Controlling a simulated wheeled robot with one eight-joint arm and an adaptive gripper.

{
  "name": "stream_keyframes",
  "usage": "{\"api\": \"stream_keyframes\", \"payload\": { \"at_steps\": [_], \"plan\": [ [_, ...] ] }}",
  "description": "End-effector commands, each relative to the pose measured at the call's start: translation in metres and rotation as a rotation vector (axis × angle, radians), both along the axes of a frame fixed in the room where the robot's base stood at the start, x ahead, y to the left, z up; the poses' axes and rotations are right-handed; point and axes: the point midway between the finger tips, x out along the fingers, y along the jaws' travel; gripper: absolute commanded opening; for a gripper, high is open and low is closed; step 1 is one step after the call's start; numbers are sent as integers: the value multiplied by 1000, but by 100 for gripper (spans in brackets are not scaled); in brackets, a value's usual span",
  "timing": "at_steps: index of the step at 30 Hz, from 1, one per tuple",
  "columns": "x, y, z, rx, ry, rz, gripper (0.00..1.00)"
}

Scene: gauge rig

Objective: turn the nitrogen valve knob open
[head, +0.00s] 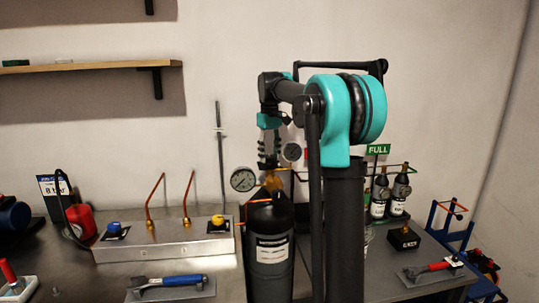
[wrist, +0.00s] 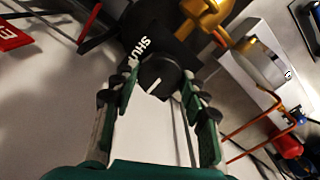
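The black valve knob (wrist: 157,76) has a white pointer line and sits in front of a dark plate (wrist: 140,42) lettered SHUT in the wrist view. My gripper (wrist: 160,82) has one fingertip on each side of the knob, very close to its rim. I cannot tell whether the pads touch it. In the head view my gripper (head: 268,160) points down over the brass fitting (head: 272,181) on top of the dark cylinder (head: 270,238) with a white label. The knob is hidden there.
A round gauge (head: 243,179) stands left of the fitting. A metal manifold (head: 165,242) with blue and yellow knobs and copper tubes lies left of the cylinder. Small bottles (head: 398,195) stand at right. A blue-handled tool (head: 168,282) lies in front. The wall rises close behind.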

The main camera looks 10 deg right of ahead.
Motion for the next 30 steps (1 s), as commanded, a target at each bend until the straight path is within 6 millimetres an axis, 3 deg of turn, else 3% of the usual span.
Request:
{"api": "stream_keyframes", "payload": {
  "at_steps": [1,5,17,20,30],
  "plan": [
    [0,0,0,0,-1,0,49],
    [0,0,0,0,0,0,65],
    [0,0,6,0,0,-1,65],
    [0,0,18,0,0,-1,65],
    [1,0,84,0,0,0,65]
  ]
}}
